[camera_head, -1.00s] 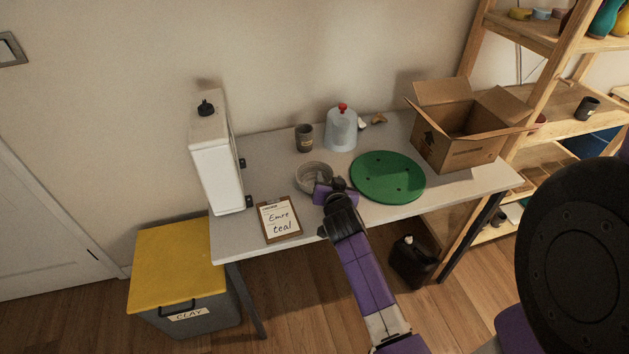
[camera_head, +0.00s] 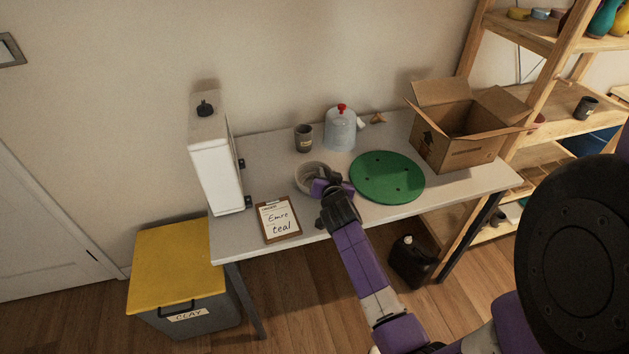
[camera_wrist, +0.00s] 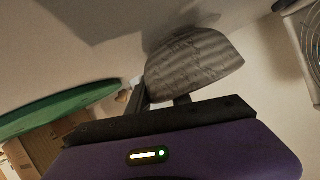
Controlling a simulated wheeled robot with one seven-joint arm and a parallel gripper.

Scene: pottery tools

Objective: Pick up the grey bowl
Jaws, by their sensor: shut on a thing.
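The grey bowl (camera_head: 301,180) is at the front middle of the table in the head view, left of the green disc. My gripper (camera_head: 327,181) is at the bowl's right side and covers part of it. In the wrist view the ridged side of the bowl (camera_wrist: 195,62) is close in front of my gripper (camera_wrist: 160,96), whose dark fingers meet its near edge. The gripper is shut on the bowl. I cannot tell whether the bowl's base touches the table.
The green disc (camera_head: 388,177) lies close on the right. A clipboard (camera_head: 278,220) lies front left, beside a tall white unit (camera_head: 216,165). A dark cup (camera_head: 303,138) and a clear jug (camera_head: 340,130) stand behind. An open cardboard box (camera_head: 455,150) stands at the right.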

